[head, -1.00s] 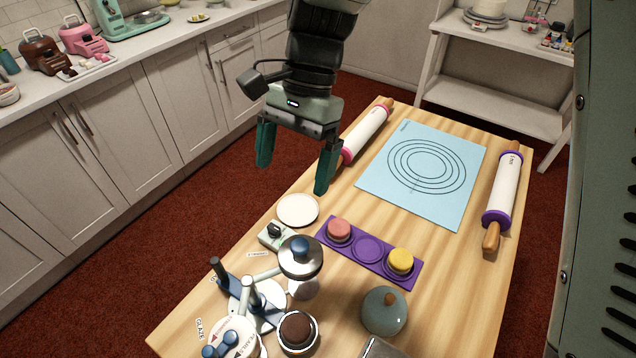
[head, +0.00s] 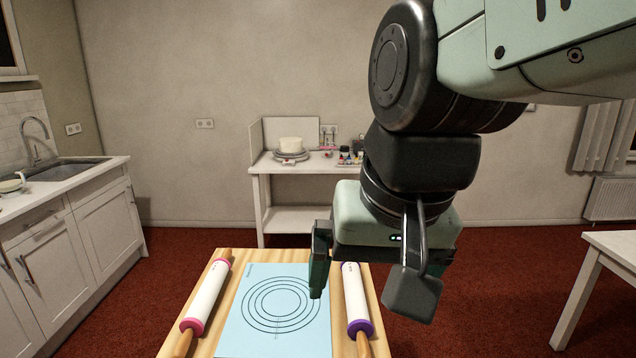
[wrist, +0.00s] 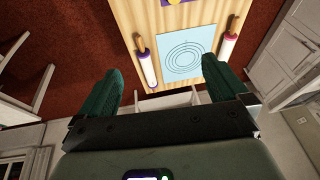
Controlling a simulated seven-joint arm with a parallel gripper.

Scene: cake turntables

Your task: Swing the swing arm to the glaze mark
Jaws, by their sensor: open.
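The swing arm and the glaze mark are not in view now; the head view shows only the far part of the wooden table (head: 234,254).
A blue mat with rings (head: 240,335) lies between a pink-ended rolling pin (head: 207,298) and a purple-ended rolling pin (head: 355,295). A purple piece (wrist: 176,2) shows at the wrist view's top edge. A white shelf (head: 290,185) stands behind the table.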

